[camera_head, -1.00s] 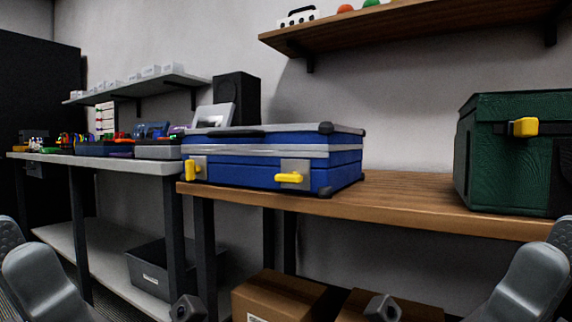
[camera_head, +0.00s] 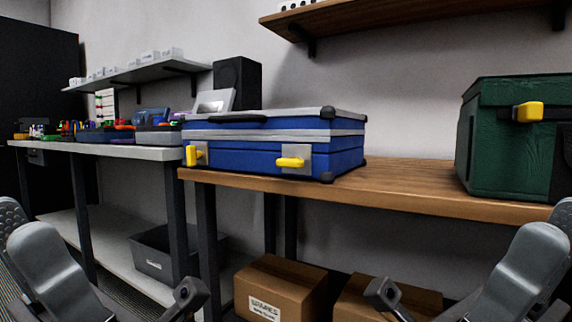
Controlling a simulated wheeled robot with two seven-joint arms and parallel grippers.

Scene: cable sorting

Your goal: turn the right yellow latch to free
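A blue case (camera_head: 235,160) with grey trim lies shut on the wooden bench. The right yellow latch (camera_head: 290,162) sits on a grey plate at the right of its front face, its handle lying sideways. The left yellow latch (camera_head: 191,155) stands more upright near the case's left corner. Part of my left gripper (camera_head: 188,293) shows low in the picture, in front of and below the bench. Part of my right gripper (camera_head: 381,292) shows low at right of centre. Both are well apart from the case; their fingers are not clear enough to tell open or shut.
The wooden bench (camera_head: 430,193) has bare top between the case and a green box (camera_head: 508,140) with a yellow latch. A grey bench (camera_head: 130,150) with bins stands at left. Cardboard boxes (camera_head: 280,285) sit below, and a wooden shelf (camera_head: 400,18) hangs above.

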